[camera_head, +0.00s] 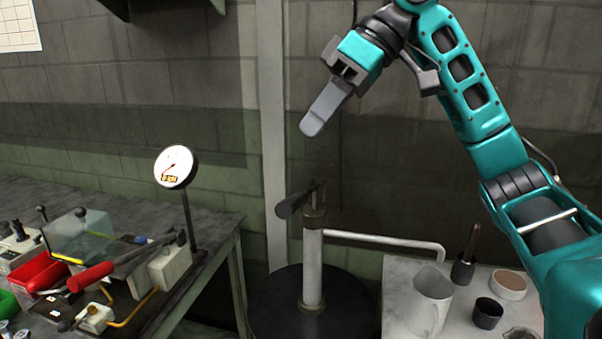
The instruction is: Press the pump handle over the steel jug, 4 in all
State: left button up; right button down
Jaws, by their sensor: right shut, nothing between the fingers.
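The hand pump (312,262) is a pale upright tube on a dark round drum (262,305). Its dark pump handle (292,205) sticks out to the left at the top of the tube. A white spout (385,239) runs right from the pump and bends down at its end over the steel jug (430,300), a pale grey vessel on the right-hand table. My right gripper (314,124) is shut and empty, up in the air above the handle and clear of it. My left gripper is not in view.
On the right table (398,275) stand a dark cup (487,314), a round pale dish (509,285) and a dark-handled tool (468,250). The left bench holds a dial gauge (174,166), a red-handled tool (90,277) and a red tray (38,272). A pale post (272,120) rises behind the pump.

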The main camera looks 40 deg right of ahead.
send_over(301, 201)
jog(key=f, duration=0.5)
jog(key=shift+w+f, duration=0.3)
jog(key=shift+s+a+f, duration=0.1)
jog(key=shift+s+f, duration=0.1)
jog(key=shift+f, duration=0.3)
jog(key=shift+s+f, duration=0.2)
jog(key=shift+f, duration=0.3)
